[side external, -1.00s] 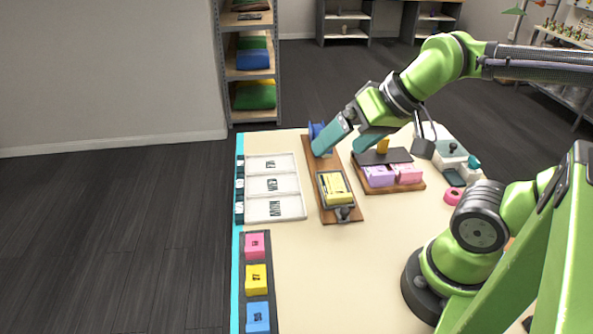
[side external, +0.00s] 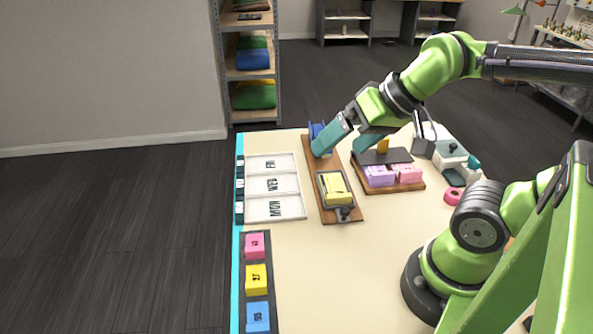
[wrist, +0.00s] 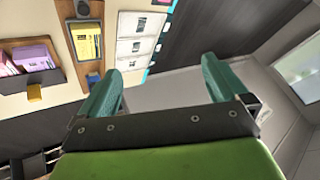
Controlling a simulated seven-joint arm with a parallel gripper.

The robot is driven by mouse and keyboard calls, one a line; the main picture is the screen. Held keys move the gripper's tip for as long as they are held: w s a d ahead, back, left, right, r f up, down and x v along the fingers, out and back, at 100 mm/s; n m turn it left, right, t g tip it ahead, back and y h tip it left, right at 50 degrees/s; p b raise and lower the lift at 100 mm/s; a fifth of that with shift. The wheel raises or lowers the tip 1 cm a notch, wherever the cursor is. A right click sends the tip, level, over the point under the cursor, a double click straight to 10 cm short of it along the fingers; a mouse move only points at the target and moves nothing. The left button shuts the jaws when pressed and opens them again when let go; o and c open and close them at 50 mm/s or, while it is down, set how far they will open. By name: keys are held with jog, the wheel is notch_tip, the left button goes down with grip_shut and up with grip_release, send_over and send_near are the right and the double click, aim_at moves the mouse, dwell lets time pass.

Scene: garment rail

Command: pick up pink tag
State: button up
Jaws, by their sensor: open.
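Pink tags (side external: 406,173) lie in a wooden tray (side external: 396,187) right of the table's middle, beside purple tags (side external: 379,176). In the wrist view, pink tags (wrist: 10,67) show at the left edge. A separate pink block (side external: 254,245) with a dark mark sits on a dark strip at the table's left edge. My gripper (side external: 338,151) is open, with teal fingers above the far end of the wooden board, left of the tray. In the wrist view, nothing is between my gripper's fingers (wrist: 162,72).
A wooden board (side external: 323,215) holds yellow tags (side external: 335,187) and a blue spool (side external: 316,130). White panels marked FRI, WED, MON (side external: 274,208) lie left. Yellow (side external: 256,279) and blue (side external: 258,316) blocks share the strip. The table's front middle is clear.

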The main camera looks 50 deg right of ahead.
dwell(0.3)
jog(key=c, duration=0.5)
jog(key=m+g+h, duration=0.2)
jog(key=m+g, duration=0.3)
jog(key=g, duration=0.2)
send_over(254, 250)
notch_tip(254, 250, down, 7)
jog(key=f, duration=1)
jog(key=shift+d+f, duration=0.25)
jog(key=shift+f, duration=0.1)
jog(key=shift+a+f, duration=0.2)
jog(key=shift+f, duration=2.75)
